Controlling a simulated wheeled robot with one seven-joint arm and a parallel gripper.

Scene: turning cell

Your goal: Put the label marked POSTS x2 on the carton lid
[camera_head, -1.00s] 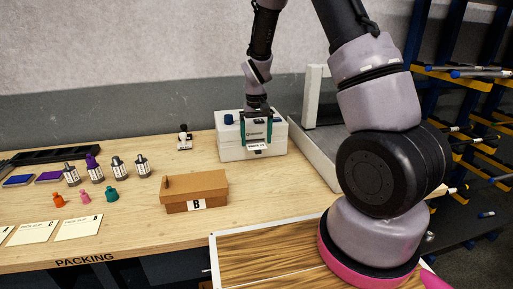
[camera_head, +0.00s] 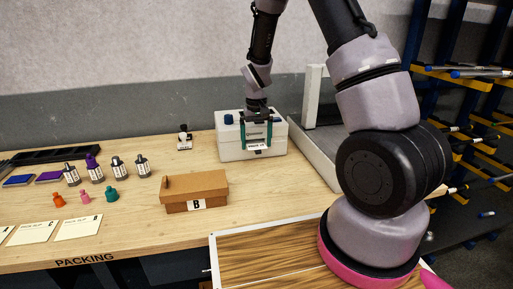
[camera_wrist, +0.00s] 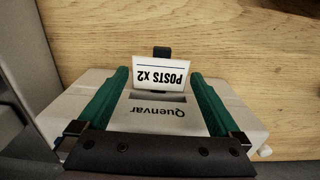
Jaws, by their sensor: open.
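The label marked POSTS x2 (camera_wrist: 160,74) is a white tag standing out of the slot of a white printer box (camera_wrist: 75,100), upside down in the wrist view. In the head view the label (camera_head: 258,147) shows small at the printer's front. My gripper (camera_wrist: 160,85) is open, with its teal fingers on either side of the label and a gap beside each. In the head view my gripper (camera_head: 256,142) is at the front of the printer (camera_head: 230,148). The brown carton (camera_head: 195,190) has its lid on and a B sign on its front; its lid (camera_head: 198,181) looks bare.
A small stamp-like device (camera_head: 184,139) stands left of the printer. Several bottles (camera_head: 95,168) and coloured caps (camera_head: 111,194) stand at left. Cards (camera_head: 78,228) lie at the bench front. Bench surface between printer and carton is clear.

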